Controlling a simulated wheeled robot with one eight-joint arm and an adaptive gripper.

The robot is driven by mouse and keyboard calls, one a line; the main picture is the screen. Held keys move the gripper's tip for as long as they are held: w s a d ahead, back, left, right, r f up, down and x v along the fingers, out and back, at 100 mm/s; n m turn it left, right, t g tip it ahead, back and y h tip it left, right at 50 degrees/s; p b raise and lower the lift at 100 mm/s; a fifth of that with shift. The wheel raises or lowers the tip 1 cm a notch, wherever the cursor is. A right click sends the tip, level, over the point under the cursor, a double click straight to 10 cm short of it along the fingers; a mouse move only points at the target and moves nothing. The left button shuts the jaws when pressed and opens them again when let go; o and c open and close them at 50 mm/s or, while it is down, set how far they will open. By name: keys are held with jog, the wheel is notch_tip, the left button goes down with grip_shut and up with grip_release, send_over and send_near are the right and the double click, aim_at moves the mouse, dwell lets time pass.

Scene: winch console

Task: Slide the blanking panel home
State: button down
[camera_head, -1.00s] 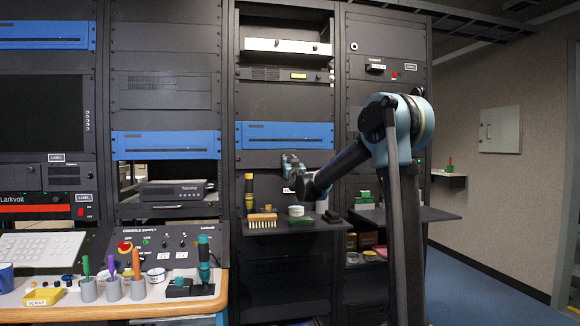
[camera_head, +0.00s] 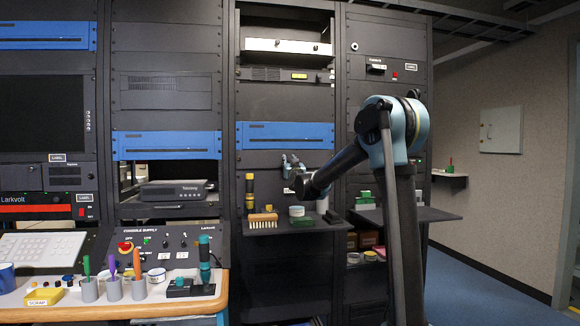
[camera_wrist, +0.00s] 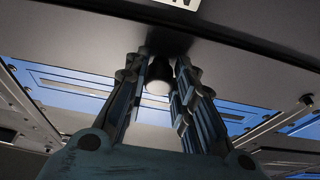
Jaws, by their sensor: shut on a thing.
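In the wrist view my gripper (camera_wrist: 158,68) has its fingers closed around a dark round knob with a pale end (camera_wrist: 158,82). The knob is on a plain dark grey panel (camera_wrist: 85,42), which I take to be the blanking panel. In the head view my gripper (camera_head: 290,162) is at the rack front just below a blue panel (camera_head: 285,135). The grey panel (camera_head: 262,160) shows there only in part, behind the gripper and my arm. I cannot tell how far it stands out from the rack.
Below my gripper, a shelf (camera_head: 270,230) holds a brush (camera_head: 263,218), a tub (camera_head: 297,211) and a yellow-and-black tool (camera_head: 249,190). Another shelf (camera_head: 425,215) juts out at the right. The console desk (camera_head: 150,306) stands at the left. Open floor (camera_head: 470,285) lies to the right.

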jog(key=shift+w+a, duration=0.15)
jog(key=shift+w, duration=0.4)
jog(key=c, duration=1.3)
grip_release()
jog(key=o, duration=1.3)
jog(key=shift+s, duration=0.1)
jog(key=s+d, duration=0.2)
jog(key=s, duration=0.6)
jog(key=shift+s+d, duration=0.2)
jog(key=shift+s, duration=0.1)
dwell(0.3)
